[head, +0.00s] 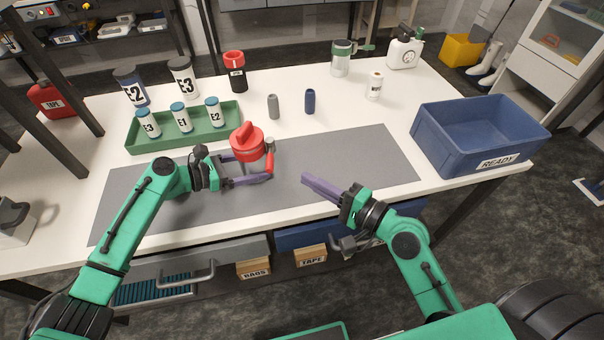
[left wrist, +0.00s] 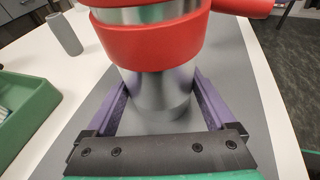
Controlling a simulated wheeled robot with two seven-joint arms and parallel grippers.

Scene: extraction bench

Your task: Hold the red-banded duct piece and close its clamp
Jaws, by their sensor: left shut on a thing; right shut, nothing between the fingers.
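The red-banded duct piece (head: 247,136) stands upright on the grey mat, a metal cylinder with red bands and a red top. My left gripper (head: 268,168) is shut on it, one finger on each side. In the left wrist view its bare metal lower part (left wrist: 160,95) is between the purple fingers (left wrist: 160,110). The red clamp lever (head: 269,164) is at the piece's right side; in the left wrist view it sticks out at the upper right (left wrist: 245,6). My right gripper (head: 305,180) is shut and empty, to the right of the piece and apart from it.
A green tray (head: 150,147) with several labelled jars is behind left. A grey (head: 273,106) and a blue (head: 310,101) small cylinder stand behind the mat (head: 370,160). A blue READY crate (head: 450,150) is at the right. The mat's right part is clear.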

